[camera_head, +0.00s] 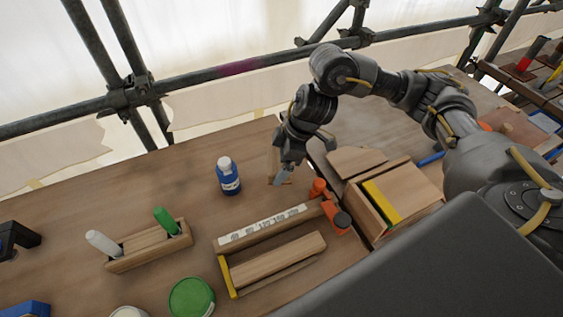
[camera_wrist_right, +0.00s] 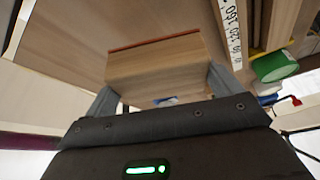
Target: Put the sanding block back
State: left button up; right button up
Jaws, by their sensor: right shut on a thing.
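My right gripper (camera_head: 281,172) is shut on a wooden block with a thin reddish-brown face, which I take to be the sanding block (camera_wrist_right: 155,70). In the wrist view the block sits between the two grey fingers. In the head view the block (camera_head: 273,163) is mostly hidden by the gripper, and I cannot tell whether it touches the bench. A wooden rack with a white numbered strip (camera_head: 262,230) and a yellow end lies to the gripper's lower left. Its strip also shows in the wrist view (camera_wrist_right: 231,32). My left gripper is not in view.
A blue bottle (camera_head: 228,177) stands left of the gripper. An orange clamp (camera_head: 330,203) is at the rack's right end, beside a wooden box with a yellow strip (camera_head: 382,203). A small wooden caddy (camera_head: 150,247) and a green lid (camera_head: 191,298) are further left.

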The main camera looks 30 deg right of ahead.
jog(key=w+d+f, duration=0.1)
jog(key=w+f, duration=0.1)
jog(key=w+d+f+b, duration=0.1)
jog(key=w+d+f, duration=0.2)
jog(key=w+f, duration=0.2)
jog(key=shift+d, duration=0.15)
jog(key=shift+w+d+f, duration=0.1)
jog(key=shift+f, duration=0.8)
jog(key=shift+w+d+f, duration=0.1)
jog(key=shift+f, duration=0.8)
jog(key=shift+a+f, duration=0.1)
jog(key=o, duration=0.7)
jog(key=shift+r, duration=0.45)
jog(key=v, duration=1.1)
jog(key=shift+s+r+p, duration=0.1)
jog(key=shift+r+p, duration=0.05)
jog(key=shift+p, duration=0.15)
